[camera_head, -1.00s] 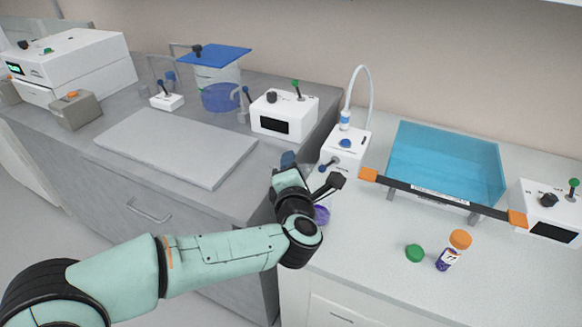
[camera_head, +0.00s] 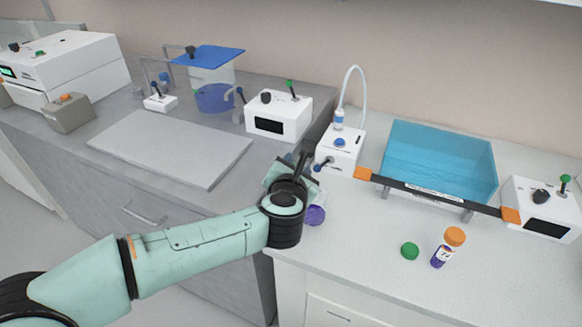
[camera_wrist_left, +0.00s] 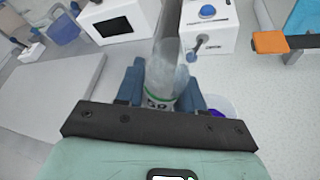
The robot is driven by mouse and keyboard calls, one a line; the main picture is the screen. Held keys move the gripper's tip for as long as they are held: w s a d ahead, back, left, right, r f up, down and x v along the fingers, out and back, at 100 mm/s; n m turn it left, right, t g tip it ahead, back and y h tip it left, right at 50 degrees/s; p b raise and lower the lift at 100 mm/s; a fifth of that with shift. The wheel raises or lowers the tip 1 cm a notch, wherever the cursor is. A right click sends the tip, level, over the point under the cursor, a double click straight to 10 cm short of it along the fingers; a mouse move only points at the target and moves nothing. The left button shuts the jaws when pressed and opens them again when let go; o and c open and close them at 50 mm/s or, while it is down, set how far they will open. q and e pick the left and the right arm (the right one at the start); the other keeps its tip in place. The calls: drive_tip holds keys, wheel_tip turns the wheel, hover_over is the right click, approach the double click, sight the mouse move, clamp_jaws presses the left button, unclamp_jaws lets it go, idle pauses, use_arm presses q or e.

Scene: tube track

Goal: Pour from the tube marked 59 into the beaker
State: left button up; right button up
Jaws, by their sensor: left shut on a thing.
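My left gripper (camera_head: 302,172) is over the left end of the white counter; the left wrist view (camera_wrist_left: 160,92) shows its blue fingers shut on a clear tube (camera_wrist_left: 166,70). The tube has a green band and a partly hidden number that looks like 59. Its open end and contents are not clear. The beaker (camera_head: 316,215), with purple inside, stands on the counter just below and beside my gripper, partly hidden by my wrist. The beaker also shows at the right of the fingers in the left wrist view (camera_wrist_left: 222,106). My right gripper is not in view.
A white device with a hose (camera_head: 342,150) stands close behind my gripper. A blue basin (camera_head: 440,160) is at the back right. The front counter is mostly clear.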

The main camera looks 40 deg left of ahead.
use_arm(q)
drive_tip(key=shift+d+r, duration=0.1)
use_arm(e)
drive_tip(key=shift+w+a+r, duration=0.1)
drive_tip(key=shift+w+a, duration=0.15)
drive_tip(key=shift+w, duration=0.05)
use_arm(q)
drive_tip(key=shift+s+a+n+h, duration=0.25)
drive_tip(key=shift+a+n+h, duration=0.35)
drive_tip(key=shift+a+n, duration=0.35)
drive_tip(key=shift+s+a+n+t+h, duration=0.25)
drive_tip(key=shift+a+n+h, duration=0.25)
drive_tip(key=shift+n+h, duration=0.35)
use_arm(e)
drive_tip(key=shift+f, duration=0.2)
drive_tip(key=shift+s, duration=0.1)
